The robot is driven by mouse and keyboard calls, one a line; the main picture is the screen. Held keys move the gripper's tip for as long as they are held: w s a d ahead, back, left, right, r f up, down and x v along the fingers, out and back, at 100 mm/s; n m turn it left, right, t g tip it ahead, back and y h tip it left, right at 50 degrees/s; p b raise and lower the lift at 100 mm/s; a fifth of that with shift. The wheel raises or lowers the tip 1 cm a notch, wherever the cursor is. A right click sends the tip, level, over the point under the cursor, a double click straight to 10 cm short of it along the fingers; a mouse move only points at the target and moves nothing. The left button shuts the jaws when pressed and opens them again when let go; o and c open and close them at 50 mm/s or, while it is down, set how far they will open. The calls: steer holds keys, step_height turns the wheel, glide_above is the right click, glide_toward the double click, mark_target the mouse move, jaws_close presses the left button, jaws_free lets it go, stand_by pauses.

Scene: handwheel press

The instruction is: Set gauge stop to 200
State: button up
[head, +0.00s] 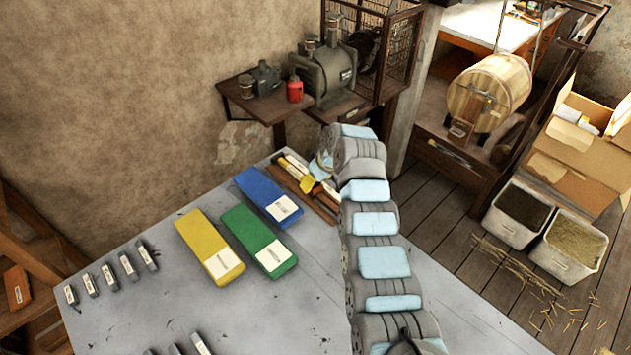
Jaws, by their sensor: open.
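No gauge stop, scale or reading of 200 can be made out in the head view. The grey workbench top (140,310) carries a yellow block (203,243), a green block (248,232) and a blue block (258,187), each with a white label too small to read. Several small grey pieces with white labels (109,277) stand in a row at the left. More grey pieces (199,344) are cut off at the bottom edge. My gripper (322,168), at the far end of my arm, is over the back of the bench; its fingers are small and mostly hidden.
A wooden tray of tools (322,207) lies partly behind my arm. A wall shelf (250,101) with a red can (295,90) and a dark machine (330,72) stands behind. A barrel (490,92) and two bins (568,246) are at right. The bench right of my arm is bare.

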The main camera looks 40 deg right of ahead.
steer(key=shift+w+f, duration=0.1)
steer(key=shift+f, duration=0.15)
jaws_close()
stand_by(0.3)
